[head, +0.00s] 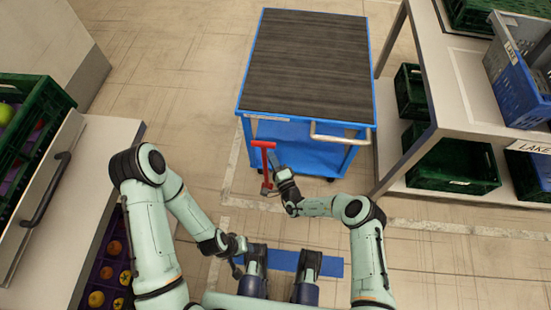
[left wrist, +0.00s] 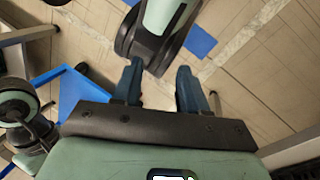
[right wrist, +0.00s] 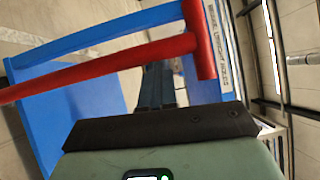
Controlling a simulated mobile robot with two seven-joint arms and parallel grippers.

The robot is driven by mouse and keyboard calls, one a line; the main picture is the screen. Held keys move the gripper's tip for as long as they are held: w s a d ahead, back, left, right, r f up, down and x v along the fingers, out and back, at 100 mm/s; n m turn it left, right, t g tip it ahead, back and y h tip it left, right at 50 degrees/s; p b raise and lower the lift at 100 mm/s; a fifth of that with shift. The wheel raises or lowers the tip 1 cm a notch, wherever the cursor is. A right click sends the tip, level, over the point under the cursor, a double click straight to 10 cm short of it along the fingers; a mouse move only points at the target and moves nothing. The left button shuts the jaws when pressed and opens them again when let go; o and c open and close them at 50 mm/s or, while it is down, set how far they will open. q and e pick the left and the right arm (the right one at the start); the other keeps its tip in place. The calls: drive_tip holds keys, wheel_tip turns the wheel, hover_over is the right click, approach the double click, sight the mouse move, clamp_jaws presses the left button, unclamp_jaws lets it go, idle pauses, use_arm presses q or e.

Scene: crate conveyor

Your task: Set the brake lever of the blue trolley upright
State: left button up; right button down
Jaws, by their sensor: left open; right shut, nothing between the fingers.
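The blue trolley (head: 243,82) stands ahead of me with a dark ribbed top and a pale push handle (head: 340,139). Its red brake lever (head: 265,163) has a T-shaped grip at the upper end and stands at the trolley's near side; I cannot judge its exact tilt. My right gripper (head: 272,156) is shut and empty, right beside the lever. In the right wrist view the red lever (right wrist: 110,64) crosses close above the shut fingers (right wrist: 156,85); whether they touch is unclear. My left gripper (left wrist: 160,85) is open and empty, low near my base.
A shelf table (head: 460,75) with green crates (head: 455,168) and a blue crate (head: 515,85) stands right of the trolley. At the left are a pale counter (head: 62,190), a green crate (head: 45,135) and a fruit crate. The floor left of the trolley is clear.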

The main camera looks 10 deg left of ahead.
drive_tip(key=shift+s+a+r, duration=0.15)
drive_tip(key=shift+s+a, duration=0.15)
drive_tip(key=shift+a, duration=0.3)
use_arm(q)
drive_tip(key=shift+g, duration=0.6)
drive_tip(key=s+r+p, duration=0.1)
drive_tip(key=s+d+r+p, duration=0.1)
drive_tip(key=s+r+p, duration=0.1)
drive_tip(key=shift+s+r+p, duration=0.1)
drive_tip(key=shift+r+p, duration=0.2)
use_arm(e)
drive_tip(key=d+v, duration=0.1)
drive_tip(key=v, duration=1.2)
drive_tip(key=shift+w+d, duration=0.1)
drive_tip(key=shift+d, duration=0.05)
